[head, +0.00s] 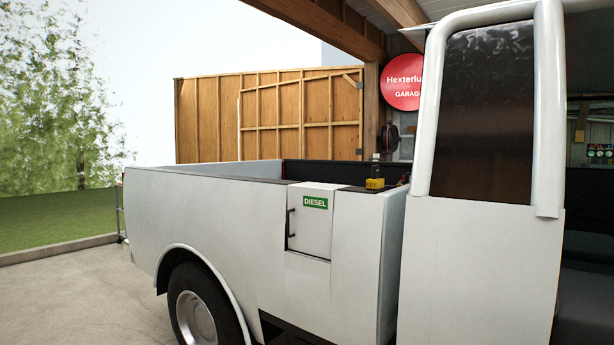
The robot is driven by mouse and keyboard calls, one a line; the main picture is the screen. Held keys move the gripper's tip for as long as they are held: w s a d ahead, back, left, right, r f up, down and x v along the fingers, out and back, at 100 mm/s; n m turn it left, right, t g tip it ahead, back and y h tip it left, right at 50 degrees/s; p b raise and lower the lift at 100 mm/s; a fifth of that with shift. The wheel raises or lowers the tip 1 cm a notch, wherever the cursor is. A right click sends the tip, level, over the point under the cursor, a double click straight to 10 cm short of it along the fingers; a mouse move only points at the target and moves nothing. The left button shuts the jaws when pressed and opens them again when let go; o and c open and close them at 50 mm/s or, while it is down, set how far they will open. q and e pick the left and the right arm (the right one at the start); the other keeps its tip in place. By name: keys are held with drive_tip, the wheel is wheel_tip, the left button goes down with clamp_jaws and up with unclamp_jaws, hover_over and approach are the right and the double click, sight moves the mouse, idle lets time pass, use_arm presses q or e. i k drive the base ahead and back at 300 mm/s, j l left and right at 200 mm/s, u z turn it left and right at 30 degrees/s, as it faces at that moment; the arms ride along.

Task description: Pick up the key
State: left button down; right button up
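A small yellow block (375,184) with dark lettering that seems to read "KEY" sits on the top of the truck bed's side wall, right of the green "DIESEL" label. A dark upright piece (376,168) rises from it. The white pickup truck (230,200) stands side-on, its bed at left and its cab at right. Neither of my grippers is in view.
The fuel door (309,235) with a black handle (289,229) is closed on the truck's side. The cab's door frame (480,270) stands to the right of the yellow block. Open concrete floor (75,290) lies at left. A red round sign (404,83) hangs behind.

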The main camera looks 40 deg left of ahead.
sight(375, 168)
drive_tip(key=u, duration=0.85)
drive_tip(key=z, duration=1.95)
drive_tip(key=u, duration=1.95)
drive_tip(key=i+j+z, duration=0.1)
drive_tip(key=i+z, duration=0.2)
drive_tip(key=i, duration=0.2)
